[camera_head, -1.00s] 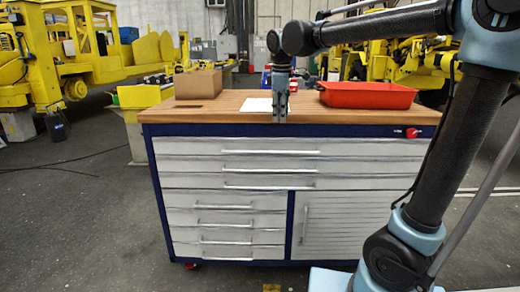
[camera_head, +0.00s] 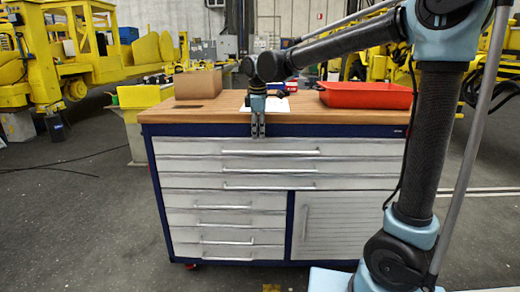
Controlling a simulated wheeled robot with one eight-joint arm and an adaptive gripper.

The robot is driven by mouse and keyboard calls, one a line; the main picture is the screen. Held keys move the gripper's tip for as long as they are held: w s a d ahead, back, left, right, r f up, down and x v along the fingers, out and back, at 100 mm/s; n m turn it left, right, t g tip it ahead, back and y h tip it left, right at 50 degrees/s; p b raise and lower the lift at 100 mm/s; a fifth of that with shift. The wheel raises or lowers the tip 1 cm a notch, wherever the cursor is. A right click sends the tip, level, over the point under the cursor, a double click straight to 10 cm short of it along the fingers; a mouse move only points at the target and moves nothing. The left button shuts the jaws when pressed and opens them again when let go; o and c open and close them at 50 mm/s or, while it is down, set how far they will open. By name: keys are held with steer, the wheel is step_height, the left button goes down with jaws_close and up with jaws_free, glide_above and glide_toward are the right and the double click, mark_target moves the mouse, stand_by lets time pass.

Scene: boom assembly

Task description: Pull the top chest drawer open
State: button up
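The chest (camera_head: 291,215) is a dark blue cabinet with light grey drawer fronts and a wooden top. Its top drawer (camera_head: 355,147) is the wide uppermost front, flush with the fronts below, and looks shut. A long horizontal bar handle (camera_head: 285,153) runs along it. My gripper (camera_head: 258,134) points down in front of the chest's upper blue edge. Its fingertips are just above the top drawer's handle, left of centre, and seem apart from it. The fingers look close together; their gap is too small to judge. Nothing shows held between them.
A cardboard box (camera_head: 198,84), a white sheet (camera_head: 275,106) and a red tray (camera_head: 366,95) lie on the wooden top (camera_head: 215,110). More drawers and a ribbed door (camera_head: 335,225) are below. The floor (camera_head: 85,225) left of the chest is mostly clear.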

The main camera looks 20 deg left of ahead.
mark_target(259, 147)
steer(key=f, duration=0.2)
steer(key=w+f, duration=0.1)
steer(key=f, duration=0.5)
steer(key=shift+w+a, duration=0.15)
steer(key=shift+w, duration=0.15)
jaws_close()
